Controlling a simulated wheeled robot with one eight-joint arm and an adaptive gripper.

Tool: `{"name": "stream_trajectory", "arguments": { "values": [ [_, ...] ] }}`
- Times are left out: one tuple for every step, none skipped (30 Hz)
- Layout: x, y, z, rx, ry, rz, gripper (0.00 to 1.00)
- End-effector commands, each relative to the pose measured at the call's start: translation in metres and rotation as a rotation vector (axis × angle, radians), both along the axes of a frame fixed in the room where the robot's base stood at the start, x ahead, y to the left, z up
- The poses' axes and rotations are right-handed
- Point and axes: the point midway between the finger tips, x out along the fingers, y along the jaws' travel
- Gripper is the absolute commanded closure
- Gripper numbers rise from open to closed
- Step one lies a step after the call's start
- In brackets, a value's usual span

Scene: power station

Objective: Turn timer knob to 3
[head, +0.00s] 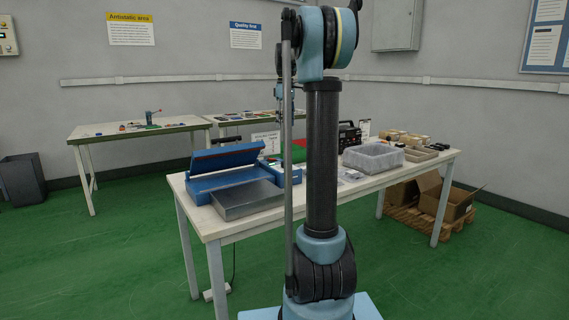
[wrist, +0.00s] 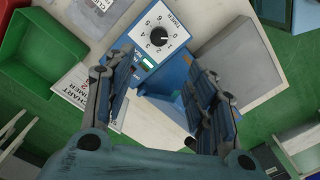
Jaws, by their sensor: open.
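The timer knob (wrist: 158,37) is a small black round knob on a white dial (wrist: 147,28) with numbers around it, on a blue box (wrist: 167,77) in the wrist view. A pale mark on the knob seems to face the picture's right; the exact number it faces is too small to tell. My gripper (wrist: 157,65) is open and empty. Its two fingers stand left and right of the box, with the knob beyond their tips and apart from them. In the head view the blue box (head: 287,173) is partly hidden behind my arm, and the knob cannot be made out.
A clear bin (head: 372,158) stands to the right. In the wrist view, a green bin (wrist: 42,52) and a printed card (wrist: 72,92) lie left of the box.

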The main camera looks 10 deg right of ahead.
Motion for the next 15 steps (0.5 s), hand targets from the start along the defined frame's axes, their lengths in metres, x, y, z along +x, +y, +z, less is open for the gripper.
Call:
{"name": "stream_trajectory", "arguments": {
  "values": [
    [0.002, 0.0, 0.0, 0.001, 0.001, 0.004, 0.49],
    [0.003, 0.0, -0.001, 0.0, 0.001, 0.006, 0.49],
    [0.003, -0.001, -0.003, 0.0, 0.001, 0.007, 0.49],
    [0.004, -0.001, -0.005, 0.0, 0.001, 0.008, 0.49],
    [0.003, -0.001, -0.007, 0.0, 0.001, 0.008, 0.49],
    [0.003, 0.0, -0.012, 0.0, 0.001, 0.007, 0.49],
    [0.003, -0.001, -0.015, 0.0, 0.001, 0.007, 0.49],
    [0.003, -0.001, -0.019, 0.0, 0.001, 0.007, 0.49],
    [0.003, 0.0, -0.025, 0.0, 0.001, 0.007, 0.49],
    [0.003, -0.001, -0.03, 0.0, 0.001, 0.007, 0.49],
    [0.003, 0.0, -0.035, 0.0, 0.001, 0.007, 0.49],
    [0.003, 0.0, -0.043, 0.0, 0.001, 0.006, 0.49],
    [0.003, 0.0, -0.048, 0.0, 0.001, 0.006, 0.49],
    [0.003, -0.001, -0.053, 0.0, 0.001, 0.006, 0.49],
    [0.003, 0.0, -0.06, 0.0, 0.001, 0.006, 0.49]
  ]
}}
